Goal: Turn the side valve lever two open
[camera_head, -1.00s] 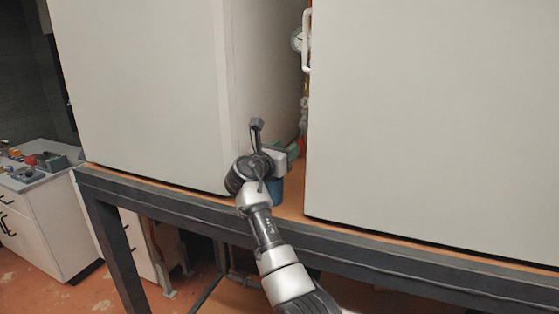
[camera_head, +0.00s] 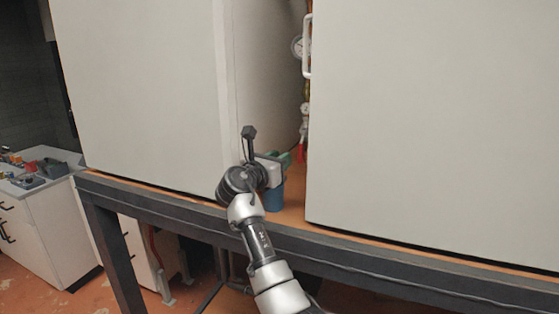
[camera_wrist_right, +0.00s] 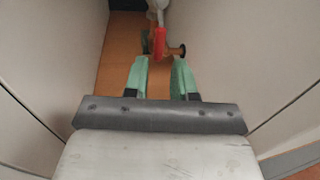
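A red valve lever (camera_wrist_right: 160,42) shows in the right wrist view, on pipework at the far end of the gap between two large cabinets. In the head view a small red part, likely the same lever (camera_head: 301,153), shows low in the gap. My right gripper (camera_wrist_right: 160,70) points into the gap with its two green fingers apart and nothing between them. The lever lies just beyond the fingertips, and no contact is visible. In the head view my right gripper (camera_head: 287,157) is partly hidden by its own wrist. My left gripper is not in view.
The left cabinet (camera_head: 150,90) and right cabinet (camera_head: 430,120) wall in the narrow gap. A white handle (camera_head: 307,45) and a pressure gauge (camera_head: 297,47) are above the lever. A dark table frame (camera_head: 350,250) runs below. A side bench with tools (camera_head: 40,175) stands at left.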

